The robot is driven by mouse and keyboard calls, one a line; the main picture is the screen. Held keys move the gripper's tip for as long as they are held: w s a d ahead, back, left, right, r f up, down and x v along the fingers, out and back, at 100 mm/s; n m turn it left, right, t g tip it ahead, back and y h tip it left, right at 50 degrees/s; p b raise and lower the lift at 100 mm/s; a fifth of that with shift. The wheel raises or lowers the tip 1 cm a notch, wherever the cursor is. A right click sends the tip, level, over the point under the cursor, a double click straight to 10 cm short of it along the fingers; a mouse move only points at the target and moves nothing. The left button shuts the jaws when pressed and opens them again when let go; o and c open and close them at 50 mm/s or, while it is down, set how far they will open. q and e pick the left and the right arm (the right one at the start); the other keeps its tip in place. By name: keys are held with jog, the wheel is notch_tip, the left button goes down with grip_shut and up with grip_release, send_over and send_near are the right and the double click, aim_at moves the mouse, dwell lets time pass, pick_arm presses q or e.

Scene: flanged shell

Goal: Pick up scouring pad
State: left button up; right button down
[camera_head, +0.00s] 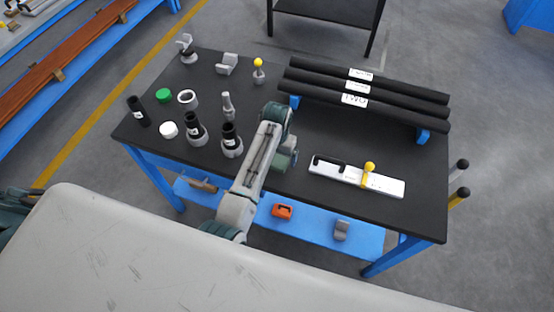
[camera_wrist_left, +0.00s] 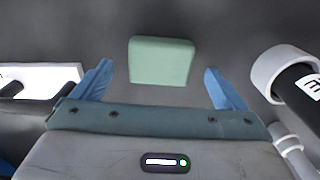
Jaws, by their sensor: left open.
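The scouring pad (camera_wrist_left: 161,61) is a pale green block with rounded edges. In the left wrist view it lies on the dark tabletop, ahead of and between the two blue fingers. My right gripper is not in view.
Black-topped fittings (camera_head: 231,142) and a white ring (camera_head: 187,97) stand left of the arm. A white plate with a yellow knob (camera_head: 355,178) lies to the right. Several black tubes (camera_head: 365,98) rest on blue supports behind. An orange part (camera_head: 282,211) sits on the lower shelf.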

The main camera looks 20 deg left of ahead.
pick_arm(q)
jog(key=shift+f, duration=1.2)
jog(key=c, duration=1.1)
jog(key=shift+o, duration=0.2)
jog(key=shift+r, duration=0.1)
